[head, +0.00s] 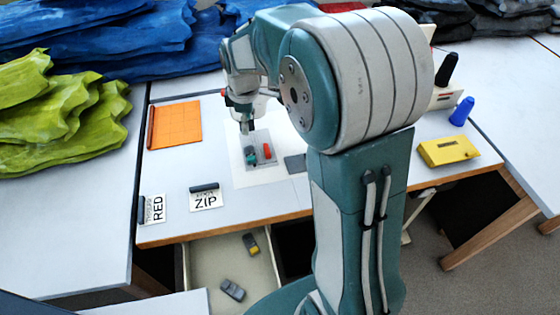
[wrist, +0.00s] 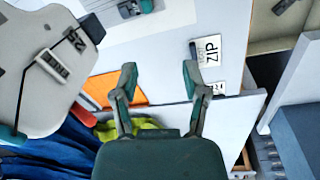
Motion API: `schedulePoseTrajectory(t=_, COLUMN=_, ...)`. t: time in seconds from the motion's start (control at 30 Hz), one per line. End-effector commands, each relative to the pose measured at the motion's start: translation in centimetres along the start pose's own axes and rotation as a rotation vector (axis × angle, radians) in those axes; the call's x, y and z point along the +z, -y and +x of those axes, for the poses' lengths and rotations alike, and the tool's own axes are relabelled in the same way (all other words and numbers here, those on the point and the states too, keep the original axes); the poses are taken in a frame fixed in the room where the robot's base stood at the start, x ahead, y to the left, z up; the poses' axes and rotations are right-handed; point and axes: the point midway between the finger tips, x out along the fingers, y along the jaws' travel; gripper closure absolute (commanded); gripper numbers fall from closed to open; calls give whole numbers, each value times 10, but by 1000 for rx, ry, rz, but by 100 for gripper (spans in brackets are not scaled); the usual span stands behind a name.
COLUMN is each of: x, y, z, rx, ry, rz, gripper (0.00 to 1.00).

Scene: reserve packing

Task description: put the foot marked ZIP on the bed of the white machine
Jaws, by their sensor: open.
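My gripper (head: 247,124) is open and empty above the table, over the far edge of a small grey plate (head: 252,165). It also shows in the wrist view (wrist: 160,68), fingers apart. The plate carries a dark green piece (head: 250,155) and a red piece (head: 267,152). A white card reading ZIP (head: 206,201) lies near the table's front edge with a dark bar along its top; it also shows in the wrist view (wrist: 208,48). No lettering is readable on any foot. Part of a white body (head: 446,97), perhaps the machine, shows right of my arm, which hides the rest.
A RED card (head: 153,209) lies left of ZIP. An open drawer (head: 205,262) holds a grey piece (head: 232,290) and a grey-yellow piece (head: 251,244). Cloth piles line the back.

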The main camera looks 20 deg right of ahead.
Motion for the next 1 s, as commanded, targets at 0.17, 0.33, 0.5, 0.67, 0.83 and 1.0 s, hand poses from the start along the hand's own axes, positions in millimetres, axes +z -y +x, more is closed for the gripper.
schedulePoseTrajectory(t=0.17, x=12, y=30, z=-42, rx=57, ry=-34, rz=170, gripper=42)
schedulePoseTrajectory(t=0.33, x=26, y=60, z=-72, rx=102, ry=-72, rz=332, gripper=42)
schedulePoseTrajectory(t=0.5, x=40, y=92, z=-96, rx=142, ry=-119, rz=493, gripper=42)
schedulePoseTrajectory(t=0.67, x=54, y=123, z=-112, rx=172, ry=-170, rz=644, gripper=42)
schedulePoseTrajectory(t=0.83, x=70, y=156, z=-122, rx=197, ry=-231, rz=804, gripper=42)
schedulePoseTrajectory(t=1.0, x=84, y=188, z=-126, rx=214, ry=-297, rz=959, gripper=42)
